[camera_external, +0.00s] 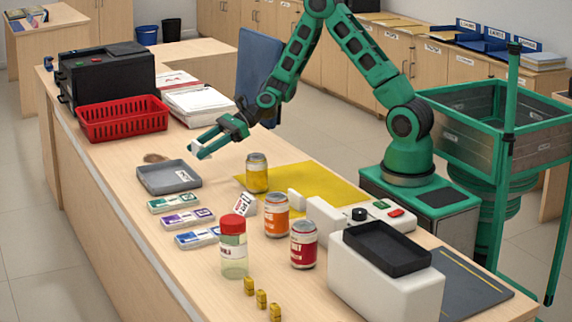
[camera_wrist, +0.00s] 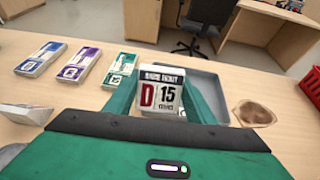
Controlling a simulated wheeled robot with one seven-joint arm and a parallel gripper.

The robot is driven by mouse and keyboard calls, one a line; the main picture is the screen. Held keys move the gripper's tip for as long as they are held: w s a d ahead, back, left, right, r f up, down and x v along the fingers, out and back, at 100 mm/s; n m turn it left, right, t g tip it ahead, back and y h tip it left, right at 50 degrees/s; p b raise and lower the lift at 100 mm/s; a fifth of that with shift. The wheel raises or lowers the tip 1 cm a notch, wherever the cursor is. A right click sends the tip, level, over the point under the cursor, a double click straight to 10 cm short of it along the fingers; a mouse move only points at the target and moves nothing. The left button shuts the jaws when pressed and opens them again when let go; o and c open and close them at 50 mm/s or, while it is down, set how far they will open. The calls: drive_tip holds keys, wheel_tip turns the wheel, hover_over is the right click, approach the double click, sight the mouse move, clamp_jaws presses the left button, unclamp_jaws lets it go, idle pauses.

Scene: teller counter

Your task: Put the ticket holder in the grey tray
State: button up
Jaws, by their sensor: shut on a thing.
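The ticket holder (camera_wrist: 162,92) is a small white block with a dark header, a red "D" and a black "15". It stands between the green fingers of my gripper (camera_wrist: 165,105), which is shut on it. In the external view my gripper (camera_external: 206,146) holds the white ticket holder (camera_external: 195,147) in the air, above and a little beyond the grey tray (camera_external: 168,186). The tray is shallow and looks empty. In the wrist view the tray (camera_wrist: 212,92) shows behind and to the right of the holder, partly hidden by it and a finger.
A red basket (camera_external: 122,120) stands behind. Cans (camera_external: 276,216), a red-lidded jar (camera_external: 233,247) and another white printed block (camera_external: 245,204) stand to the right.

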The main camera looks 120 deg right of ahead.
drive_tip(key=w+a+r, duration=0.2)
drive_tip(key=w+a, duration=0.2)
drive_tip(key=w, duration=0.5)
hover_over(167, 180)
wheel_tip(167, 180, down, 7)
drive_tip(key=shift+a+r, duration=0.15)
drive_tip(key=shift+f, duration=2)
drive_tip(key=o, duration=1)
drive_tip(key=shift+f, duration=0.1)
drive_tip(key=shift+o, duration=0.2)
